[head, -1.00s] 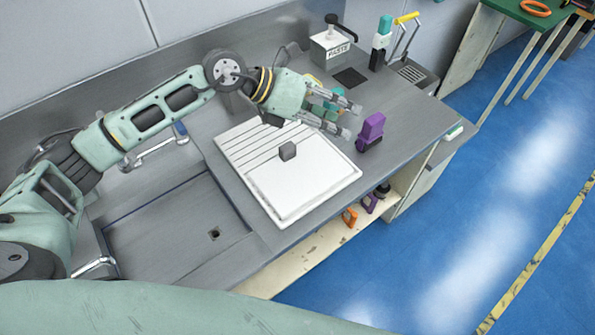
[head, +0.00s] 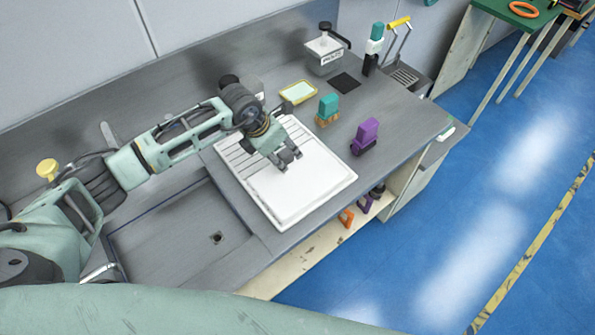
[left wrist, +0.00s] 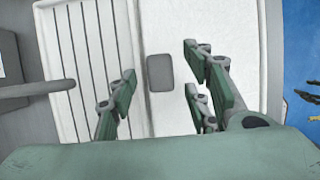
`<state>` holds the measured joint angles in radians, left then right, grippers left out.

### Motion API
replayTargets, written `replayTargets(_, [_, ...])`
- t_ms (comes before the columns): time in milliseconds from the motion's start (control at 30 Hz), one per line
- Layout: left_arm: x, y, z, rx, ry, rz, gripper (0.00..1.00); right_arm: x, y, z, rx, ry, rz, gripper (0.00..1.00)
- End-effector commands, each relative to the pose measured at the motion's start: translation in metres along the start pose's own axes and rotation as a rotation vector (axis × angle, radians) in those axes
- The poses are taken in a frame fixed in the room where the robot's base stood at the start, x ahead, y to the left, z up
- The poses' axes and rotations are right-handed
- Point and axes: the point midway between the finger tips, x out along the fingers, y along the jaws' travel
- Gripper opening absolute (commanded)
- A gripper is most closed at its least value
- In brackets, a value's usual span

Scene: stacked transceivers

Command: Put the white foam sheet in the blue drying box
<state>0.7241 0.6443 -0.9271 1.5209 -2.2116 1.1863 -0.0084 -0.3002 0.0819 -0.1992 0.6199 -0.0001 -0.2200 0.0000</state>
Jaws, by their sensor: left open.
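A white ridged draining board (head: 239,164) lies on the grey counter. Its smooth white part (head: 300,195) may be the foam sheet, but I cannot tell it apart from the board. In the left wrist view, a small grey block (left wrist: 160,72) lies on this white surface (left wrist: 228,30), beside the grooves. My left gripper (head: 290,162) points down over the board, open and empty. In the left wrist view its fingers (left wrist: 159,78) stand on both sides of the grey block, apart from it. No blue drying box can be made out. My right gripper is not in view.
A teal-and-orange object (head: 328,108) and a purple one (head: 366,134) stand behind the board. A sunken sink (head: 175,240) lies left.

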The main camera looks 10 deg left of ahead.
Motion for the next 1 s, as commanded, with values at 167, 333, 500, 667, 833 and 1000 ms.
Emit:
replayTargets(167, [0.0124, -0.001, -0.0001, 0.0, 0.0, -0.001, 0.45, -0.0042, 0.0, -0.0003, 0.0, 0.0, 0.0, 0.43])
replayTargets(333, [0.0132, -0.0008, -0.0003, 0.001, 0.0, 0.0, 0.45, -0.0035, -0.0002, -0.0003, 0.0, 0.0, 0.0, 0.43])
replayTargets(500, [0.0129, -0.0007, -0.0003, 0.0, 0.0, -0.001, 0.34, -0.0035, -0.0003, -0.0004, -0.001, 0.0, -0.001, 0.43])
replayTargets(667, [0.0127, -0.0006, -0.0002, 0.0, -0.001, -0.001, 0.2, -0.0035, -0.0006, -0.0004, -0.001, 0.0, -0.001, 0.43])
replayTargets(833, [0.0126, -0.0006, -0.0001, 0.0, -0.001, -0.001, 0.05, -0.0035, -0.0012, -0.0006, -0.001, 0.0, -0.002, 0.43])
replayTargets(1000, [0.0125, -0.0006, 0.0, 0.0, -0.001, 0.0, 0.0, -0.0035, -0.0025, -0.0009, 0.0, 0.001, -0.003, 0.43])
